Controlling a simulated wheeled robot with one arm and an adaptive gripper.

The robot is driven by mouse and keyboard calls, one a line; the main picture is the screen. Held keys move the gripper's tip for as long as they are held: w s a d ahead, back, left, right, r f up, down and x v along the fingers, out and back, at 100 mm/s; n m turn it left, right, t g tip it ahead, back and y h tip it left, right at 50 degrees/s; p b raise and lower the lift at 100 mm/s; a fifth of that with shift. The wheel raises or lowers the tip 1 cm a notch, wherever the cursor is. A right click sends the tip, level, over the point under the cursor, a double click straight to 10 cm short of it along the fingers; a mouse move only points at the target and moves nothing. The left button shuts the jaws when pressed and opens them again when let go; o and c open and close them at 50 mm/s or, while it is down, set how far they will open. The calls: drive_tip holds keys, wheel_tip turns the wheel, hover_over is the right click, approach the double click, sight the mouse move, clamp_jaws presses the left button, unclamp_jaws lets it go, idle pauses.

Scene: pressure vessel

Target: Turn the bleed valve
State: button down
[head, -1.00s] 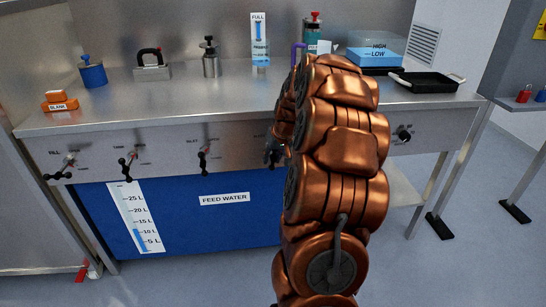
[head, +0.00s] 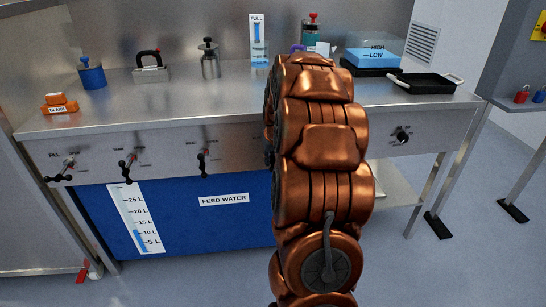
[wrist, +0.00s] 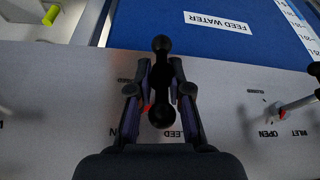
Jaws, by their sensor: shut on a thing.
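The bleed valve handle (wrist: 161,44) is a dark bar with a ball at each end, standing out from the grey panel in the wrist view. The letters "LEED" show beside its lower end, with a bit of red near them. My gripper (wrist: 162,82) has one finger on each side of the bar and is shut on it between the two balls. In the head view my copper-coloured arm hides the bleed valve and the gripper.
The inlet valve (head: 202,160), tank valve (head: 127,167) and fill valve (head: 62,171) line the panel to the left. A black knob (head: 402,137) is on the right. The blue feed water tank (head: 220,225) lies below. Several items stand on the steel bench (head: 190,103).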

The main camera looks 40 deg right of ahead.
drive_tip(key=shift+w+a, duration=0.1)
drive_tip(key=shift+a, duration=0.1)
drive_tip(key=c, duration=1.3)
unclamp_jaws()
drive_tip(key=shift+c, duration=0.2)
drive_tip(key=shift+o, duration=0.7)
drive_tip(key=shift+d, duration=0.1)
drive_tip(key=v, duration=1.2)
